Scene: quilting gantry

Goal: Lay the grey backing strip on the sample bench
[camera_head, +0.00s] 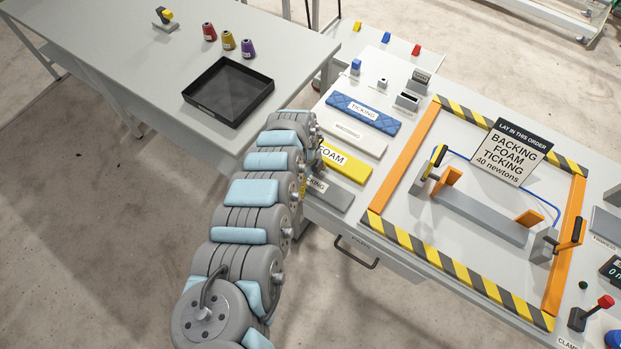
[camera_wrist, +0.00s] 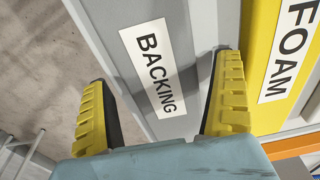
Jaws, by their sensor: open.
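The grey backing strip (camera_head: 336,197) lies flat at the near left end of the white bench, partly hidden by my arm in the head view. Its BACKING label shows in the wrist view (camera_wrist: 160,78). My gripper (camera_wrist: 164,70) is open over the strip, one yellow-padded finger on each side in the picture; I cannot tell whether they touch it. The head view hides my gripper behind the arm. A bare grey bar (camera_head: 480,217) with orange end pieces lies inside a striped and orange frame (camera_head: 408,150), beside a sign reading BACKING, FOAM, TICKING, 40 newtons.
The yellow foam strip (camera_head: 352,170) lies right beside the backing. Beyond it are a white strip (camera_head: 358,139) and the blue ticking strip (camera_head: 363,113). Clamps with black handles (camera_head: 436,160) stand in the frame. A black tray (camera_head: 229,91) and spools are on the left table.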

